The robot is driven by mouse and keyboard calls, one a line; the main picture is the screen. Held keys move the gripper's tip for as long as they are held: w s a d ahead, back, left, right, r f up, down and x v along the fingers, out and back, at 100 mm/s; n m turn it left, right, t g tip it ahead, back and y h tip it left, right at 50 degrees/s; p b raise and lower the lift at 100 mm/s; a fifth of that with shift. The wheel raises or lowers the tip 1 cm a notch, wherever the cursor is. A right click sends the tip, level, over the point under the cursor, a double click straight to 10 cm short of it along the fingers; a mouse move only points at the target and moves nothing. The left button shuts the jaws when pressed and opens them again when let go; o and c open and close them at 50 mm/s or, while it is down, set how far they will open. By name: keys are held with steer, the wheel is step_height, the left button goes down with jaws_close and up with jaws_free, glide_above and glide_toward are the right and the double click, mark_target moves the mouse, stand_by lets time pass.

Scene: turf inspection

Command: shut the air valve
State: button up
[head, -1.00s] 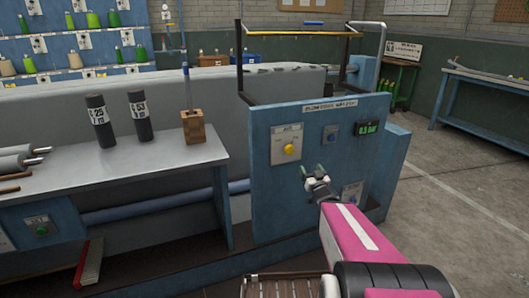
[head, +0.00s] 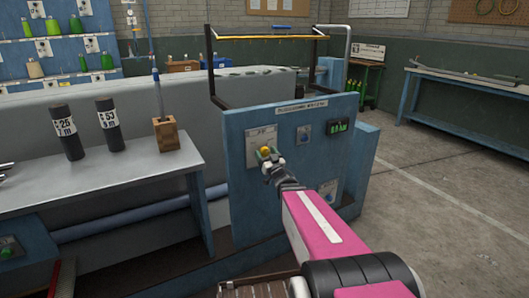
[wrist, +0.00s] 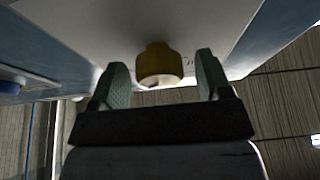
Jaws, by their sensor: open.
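The air valve shows as a yellow knob (head: 265,151) on a pale plate on the front of the blue control cabinet (head: 240,205). In the wrist view the yellow knob (wrist: 160,65) sits between the tips of my two green fingers, with a gap on each side. My gripper (head: 270,160) is open in front of the knob, and it also shows in the wrist view (wrist: 160,85). My fingers and wrist hide the lower part of the knob in the head view.
A blue knob (head: 304,133) and a green-lit display (head: 338,127) are to the right on the same cabinet. Another plate with a round blue part (head: 328,193) is lower right. A grey-topped bench (head: 110,185) stands left. The floor at right is clear.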

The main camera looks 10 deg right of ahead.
steer(key=shift+w+a+r, duration=0.15)
steer(key=shift+w+r, duration=0.05)
steer(key=shift+w, duration=0.3)
steer(key=c, duration=0.9)
